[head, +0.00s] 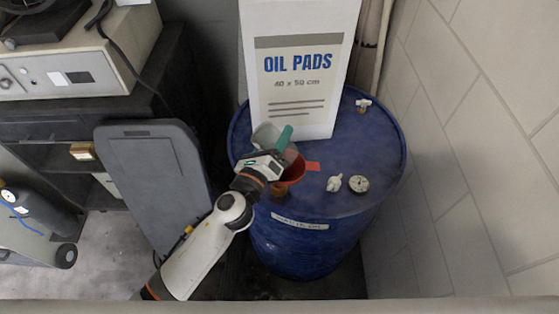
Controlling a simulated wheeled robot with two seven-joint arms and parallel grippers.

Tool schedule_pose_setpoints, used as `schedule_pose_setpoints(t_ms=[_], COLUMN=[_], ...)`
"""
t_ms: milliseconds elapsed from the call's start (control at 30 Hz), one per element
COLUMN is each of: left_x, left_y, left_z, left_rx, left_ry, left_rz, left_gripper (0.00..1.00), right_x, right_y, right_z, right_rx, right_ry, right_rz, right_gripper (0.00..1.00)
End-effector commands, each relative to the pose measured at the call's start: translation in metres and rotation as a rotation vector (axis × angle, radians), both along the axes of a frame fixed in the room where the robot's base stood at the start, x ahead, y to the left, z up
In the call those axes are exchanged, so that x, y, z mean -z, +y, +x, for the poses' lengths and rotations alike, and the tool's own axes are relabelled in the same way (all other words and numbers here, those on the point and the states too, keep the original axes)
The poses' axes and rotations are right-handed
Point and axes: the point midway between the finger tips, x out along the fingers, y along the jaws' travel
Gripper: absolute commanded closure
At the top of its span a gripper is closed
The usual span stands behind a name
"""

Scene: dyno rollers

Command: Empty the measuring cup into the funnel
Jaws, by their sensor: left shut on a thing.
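A red funnel (293,172) sits at the front left of the blue drum's top (340,185). My left gripper (275,155) is shut on the measuring cup, at a teal part that looks like its handle (284,138). The grey, see-through measuring cup (266,134) shows behind the gripper, just behind and above the funnel. It looks tilted, but my gripper hides part of it. I cannot tell what is in the cup or whether it touches the funnel. My right gripper is not in view.
A tall white oil pads box (298,110) stands at the back of the drum. A white fitting (334,184), a round cap (359,184) and a small valve (363,104) are on the drum top. A tiled wall (480,130) bounds the right, and a dark grey panel (150,175) stands left.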

Motion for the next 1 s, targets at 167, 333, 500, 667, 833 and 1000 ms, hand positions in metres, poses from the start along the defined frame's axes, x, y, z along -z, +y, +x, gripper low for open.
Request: schedule_pose_setpoints(t_ms=[167, 333, 500, 667, 833, 1000], left_x=[0.0, -0.001, -0.001, -0.001, -0.001, 0.01], left_y=[-0.004, -0.004, -0.003, -0.003, -0.003, 0.006], left_z=[-0.001, -0.001, -0.001, -0.001, -0.001, 0.002], left_rx=[0.0, 0.001, 0.001, 0.0, 0.001, -0.004], left_ry=[-0.022, -0.021, -0.021, -0.021, -0.022, 0.026], left_rz=[0.058, 0.055, 0.055, 0.057, 0.056, -0.073], left_gripper=[0.68, 0.68, 0.68, 0.68, 0.68, 0.68], right_x=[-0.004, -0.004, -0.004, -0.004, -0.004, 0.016], right_y=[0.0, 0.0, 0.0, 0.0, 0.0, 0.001], right_z=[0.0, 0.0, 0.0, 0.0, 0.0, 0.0], right_rx=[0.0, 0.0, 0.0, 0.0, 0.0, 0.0], right_ry=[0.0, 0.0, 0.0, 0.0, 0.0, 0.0], right_rz=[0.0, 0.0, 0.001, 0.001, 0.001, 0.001], right_gripper=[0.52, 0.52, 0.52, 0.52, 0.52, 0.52])
